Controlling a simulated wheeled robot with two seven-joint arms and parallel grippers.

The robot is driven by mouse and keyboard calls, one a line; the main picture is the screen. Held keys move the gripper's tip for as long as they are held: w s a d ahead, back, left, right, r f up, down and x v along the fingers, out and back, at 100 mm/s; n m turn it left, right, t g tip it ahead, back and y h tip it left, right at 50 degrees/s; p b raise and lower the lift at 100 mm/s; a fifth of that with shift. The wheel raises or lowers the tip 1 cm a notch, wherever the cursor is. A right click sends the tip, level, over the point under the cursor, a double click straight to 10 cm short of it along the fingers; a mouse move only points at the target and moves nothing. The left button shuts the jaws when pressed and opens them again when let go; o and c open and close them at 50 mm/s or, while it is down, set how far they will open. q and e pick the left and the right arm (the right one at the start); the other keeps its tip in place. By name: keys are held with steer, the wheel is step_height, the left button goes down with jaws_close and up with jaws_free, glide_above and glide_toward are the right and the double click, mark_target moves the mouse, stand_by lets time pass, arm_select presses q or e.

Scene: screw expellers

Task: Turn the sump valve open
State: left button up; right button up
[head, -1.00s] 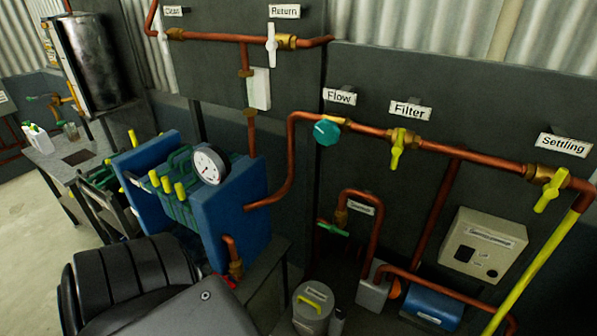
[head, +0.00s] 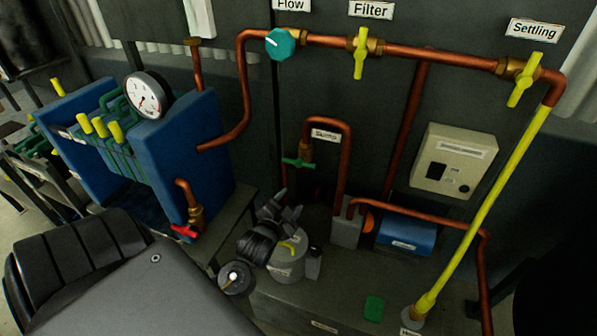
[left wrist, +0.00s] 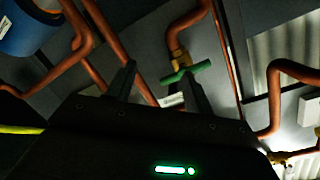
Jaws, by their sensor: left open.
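The sump valve has a green T-shaped handle (head: 298,162) on a brass body, on a copper pipe beside the "Sump" label (head: 325,135). The handle lies roughly crosswise in the head view. My left gripper (head: 284,210) is open and empty, below the handle in the picture and apart from it. In the left wrist view the green handle (left wrist: 186,72) shows beyond the fingers (left wrist: 160,88), close to the right fingertip in the picture. I cannot tell the exact distance. My right gripper is not in view.
A grey canister (head: 288,262) stands just by my left gripper. A blue motor (head: 405,237) and copper pipes lie to the right. A blue filter press with a gauge (head: 147,95) and red valve handle (head: 185,231) is left. A control box (head: 440,170) hangs right.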

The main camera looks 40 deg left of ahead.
arm_select(q)
steer(key=t+y, duration=0.1)
steer(key=t, duration=0.1)
glide_toward(299, 161)
steer(key=x, duration=1)
steer(key=shift+f+p, duration=0.4)
steer(key=shift+s, duration=0.1)
jaws_close()
